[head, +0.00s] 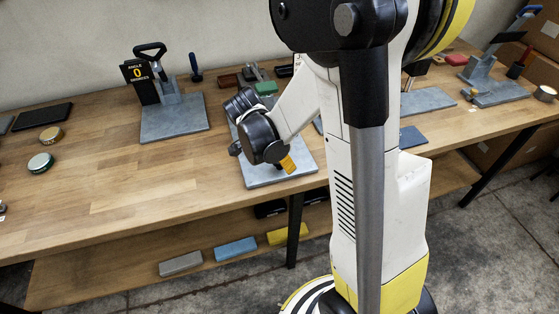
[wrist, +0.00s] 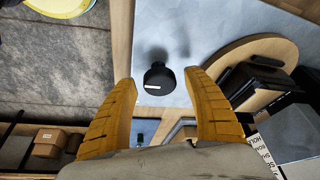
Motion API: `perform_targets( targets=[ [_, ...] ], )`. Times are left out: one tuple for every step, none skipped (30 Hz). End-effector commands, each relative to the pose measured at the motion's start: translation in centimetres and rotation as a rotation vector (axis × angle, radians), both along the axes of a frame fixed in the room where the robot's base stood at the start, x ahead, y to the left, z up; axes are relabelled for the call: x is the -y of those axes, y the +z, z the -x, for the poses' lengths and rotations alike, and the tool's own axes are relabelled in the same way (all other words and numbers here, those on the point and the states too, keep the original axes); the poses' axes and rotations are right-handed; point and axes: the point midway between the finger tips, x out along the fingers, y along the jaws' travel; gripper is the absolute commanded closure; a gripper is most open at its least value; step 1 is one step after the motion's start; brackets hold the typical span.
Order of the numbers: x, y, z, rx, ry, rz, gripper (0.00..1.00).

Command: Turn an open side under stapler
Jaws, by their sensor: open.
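My gripper (head: 288,164) is over a grey metal plate (head: 300,172) in the middle of the bench, its yellow fingers apart. In the wrist view my gripper (wrist: 165,108) is open and empty. A short black knob (wrist: 158,80) with a white mark stands on the plate (wrist: 205,20), ahead of and between the fingertips, apparently not touched. Right of it is a round wooden disc (wrist: 222,62) with dark stacked parts (wrist: 262,82) on it. I cannot pick out the stapler or an open side for certain; my arm hides much of this station in the head view.
A station with a black handle (head: 150,48) and an angle display (head: 138,72) reading 0 stands on the left. Tape rolls (head: 41,162) lie on the bench. Coloured blocks (head: 235,249) lie on the lower shelf. The bench's left front is clear.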

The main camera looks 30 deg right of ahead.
Motion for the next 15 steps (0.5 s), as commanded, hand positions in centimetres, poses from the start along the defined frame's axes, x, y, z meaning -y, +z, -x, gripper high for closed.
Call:
perform_targets(
  targets=[
    [0.01, -0.01, 0.00, 0.000, 0.000, 0.000, 0.40],
    [0.00, 0.01, -0.01, 0.000, 0.000, 0.000, 0.40],
    [0.01, 0.04, -0.01, 0.000, 0.000, 0.000, 0.40],
    [0.01, 0.04, -0.01, 0.000, 0.000, 0.000, 0.40],
    [0.00, 0.04, -0.01, 0.000, 0.000, 0.000, 0.40],
    [-0.01, 0.04, -0.01, 0.000, 0.000, 0.000, 0.45],
    [-0.01, 0.04, -0.01, 0.000, 0.000, 0.000, 0.54],
    [-0.01, 0.05, -0.01, 0.000, 0.000, 0.000, 0.63],
    [-0.01, 0.05, -0.01, 0.000, 0.000, 0.000, 0.76],
    [-0.01, 0.05, -0.01, 0.000, 0.000, 0.000, 0.85],
    [-0.02, 0.05, -0.01, 0.000, 0.000, 0.000, 0.93],
    [-0.02, 0.05, -0.01, 0.000, 0.000, 0.000, 0.93],
    [-0.02, 0.05, -0.01, 0.000, 0.000, 0.000, 0.93],
    [-0.02, 0.04, 0.00, 0.000, 0.000, 0.000, 0.93],
    [-0.02, 0.03, 0.00, 0.000, 0.000, 0.000, 0.93]
  ],
)
